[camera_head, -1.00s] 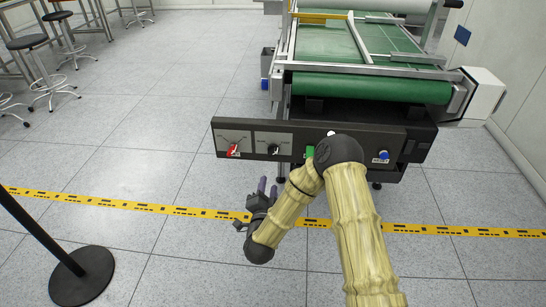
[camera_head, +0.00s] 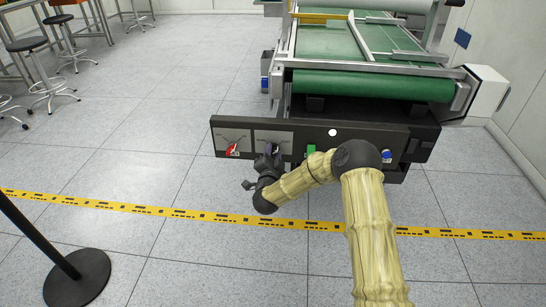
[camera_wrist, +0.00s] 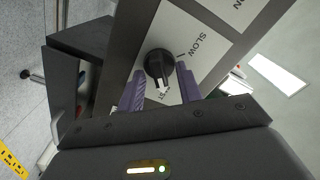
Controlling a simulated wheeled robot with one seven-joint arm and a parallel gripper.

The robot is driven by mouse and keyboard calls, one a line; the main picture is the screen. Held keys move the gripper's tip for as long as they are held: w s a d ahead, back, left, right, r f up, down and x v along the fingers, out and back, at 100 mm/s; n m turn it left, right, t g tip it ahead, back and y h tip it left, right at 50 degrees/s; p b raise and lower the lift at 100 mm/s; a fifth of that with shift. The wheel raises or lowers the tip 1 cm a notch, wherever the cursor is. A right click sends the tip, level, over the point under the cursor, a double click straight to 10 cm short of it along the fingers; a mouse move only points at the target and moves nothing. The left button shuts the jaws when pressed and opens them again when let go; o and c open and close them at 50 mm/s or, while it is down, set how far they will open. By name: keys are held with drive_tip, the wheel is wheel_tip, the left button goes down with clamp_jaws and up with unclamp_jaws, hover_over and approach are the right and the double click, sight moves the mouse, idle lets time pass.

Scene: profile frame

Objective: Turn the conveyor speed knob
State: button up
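The conveyor speed knob (camera_wrist: 158,63) is a round black dial with a white pointer, on a light plate marked "SLOW" in the wrist view. My gripper (camera_wrist: 160,72) has its two purple fingers spread, one on each side of the knob. Gaps show between the fingers and the knob. In the head view my gripper (camera_head: 270,150) is in front of the light plate (camera_head: 284,136) on the dark control panel (camera_head: 360,133) and hides the knob.
A red switch (camera_head: 232,149) is left of my gripper on the panel. A green button (camera_head: 311,151), a white button (camera_head: 332,132) and a blue button (camera_head: 387,155) are to the right. The green conveyor belt (camera_head: 370,86) lies behind. A barrier post (camera_head: 75,272) stands front left.

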drive_tip(key=shift+c, duration=0.2)
clamp_jaws()
